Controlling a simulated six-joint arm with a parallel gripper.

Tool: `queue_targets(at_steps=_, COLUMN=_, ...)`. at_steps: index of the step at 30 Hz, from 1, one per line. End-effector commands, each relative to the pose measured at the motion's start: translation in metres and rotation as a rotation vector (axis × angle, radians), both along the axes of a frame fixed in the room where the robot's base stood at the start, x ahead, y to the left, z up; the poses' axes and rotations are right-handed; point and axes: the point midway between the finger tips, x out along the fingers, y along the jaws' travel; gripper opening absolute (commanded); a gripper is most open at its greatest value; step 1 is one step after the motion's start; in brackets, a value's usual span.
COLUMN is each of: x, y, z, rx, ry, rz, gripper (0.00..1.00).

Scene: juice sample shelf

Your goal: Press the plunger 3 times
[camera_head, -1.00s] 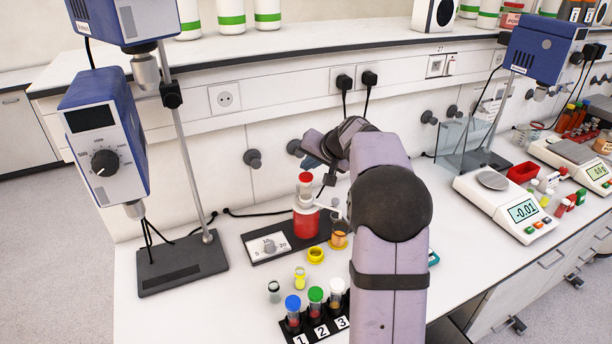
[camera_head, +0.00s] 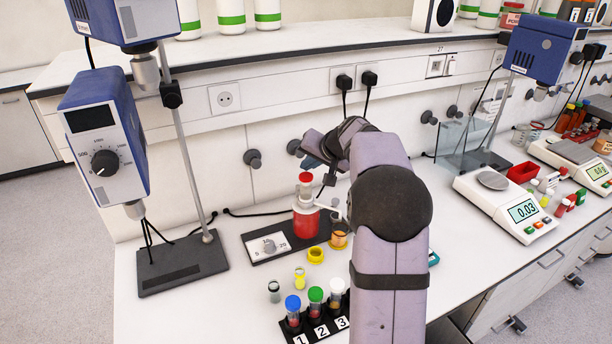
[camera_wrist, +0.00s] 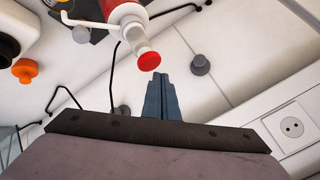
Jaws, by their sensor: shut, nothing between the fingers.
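The dispenser is a red bottle (camera_head: 306,224) with a white pump head and a side spout. Its plunger has a red cap (camera_head: 305,178) and stands raised on a pale, clear stem. In the wrist view the red cap (camera_wrist: 149,61) and stem (camera_wrist: 140,45) show upside down at top centre.
A small cup with orange liquid (camera_head: 339,238) stands under the spout. A stirrer stand (camera_head: 182,268) is at left; a wall knob (camera_wrist: 199,64) is behind.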

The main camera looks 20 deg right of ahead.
Motion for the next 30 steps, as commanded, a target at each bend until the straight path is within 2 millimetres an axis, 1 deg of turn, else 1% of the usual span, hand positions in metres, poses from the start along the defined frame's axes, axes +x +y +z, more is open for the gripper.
queue_targets(at_steps=14, x=0.0, y=-0.0001, z=-0.0086, rx=0.0, ry=0.0, rz=0.0, gripper=0.0)
queue_targets(at_steps=30, x=0.0001, y=0.0, z=-0.0091, rx=0.0, ry=0.0, rz=0.0, gripper=0.0)
